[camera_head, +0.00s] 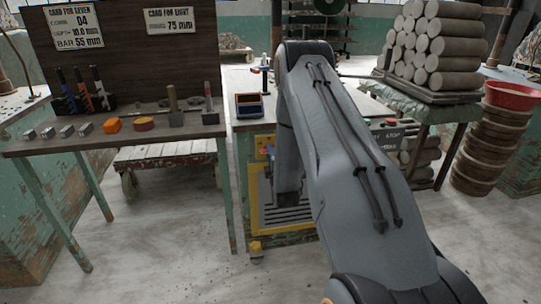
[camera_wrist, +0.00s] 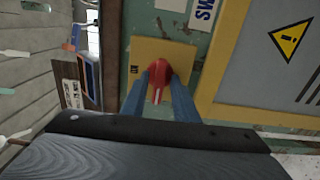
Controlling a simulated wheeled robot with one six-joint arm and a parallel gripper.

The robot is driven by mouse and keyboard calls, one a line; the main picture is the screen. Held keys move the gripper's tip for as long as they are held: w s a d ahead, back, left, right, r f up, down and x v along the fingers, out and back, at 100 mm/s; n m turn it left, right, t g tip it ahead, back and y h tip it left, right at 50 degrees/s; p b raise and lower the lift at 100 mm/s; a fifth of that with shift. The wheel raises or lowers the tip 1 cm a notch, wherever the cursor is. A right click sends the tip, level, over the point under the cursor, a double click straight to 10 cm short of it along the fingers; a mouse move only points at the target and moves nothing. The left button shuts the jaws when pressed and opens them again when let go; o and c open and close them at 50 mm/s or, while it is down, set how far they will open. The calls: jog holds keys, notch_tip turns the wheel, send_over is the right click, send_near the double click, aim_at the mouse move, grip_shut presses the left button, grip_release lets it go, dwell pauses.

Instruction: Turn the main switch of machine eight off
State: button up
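A red rotary switch knob (camera_wrist: 160,78) with a white line on it sits on a yellow plate (camera_wrist: 138,53) on the machine's green front. The white line shows on the knob's lower part in the wrist view. My gripper (camera_wrist: 159,82) has its two blue-grey fingers on either side of the knob. They stand apart and very close to it; I cannot tell whether they press on it. A small dark marking on the plate is too small to read. In the head view my arm hides the gripper and the knob; a yellow plate (camera_head: 265,147) shows on the green machine cabinet.
A grey yellow-framed panel (camera_wrist: 265,75) with a warning triangle is right of the knob. A partly cut white sign (camera_wrist: 203,10) is above. A workbench (camera_head: 190,128) with tools and small blocks stands left; clay cylinders (camera_head: 445,45) are stacked right. Open floor (camera_head: 165,245) lies in front.

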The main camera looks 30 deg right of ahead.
jog(key=shift+s, duration=0.1)
jog(key=v, duration=0.7)
jog(key=shift+s, duration=0.3)
jog(key=shift+a+r, duration=0.1)
jog(key=shift+a, duration=0.05)
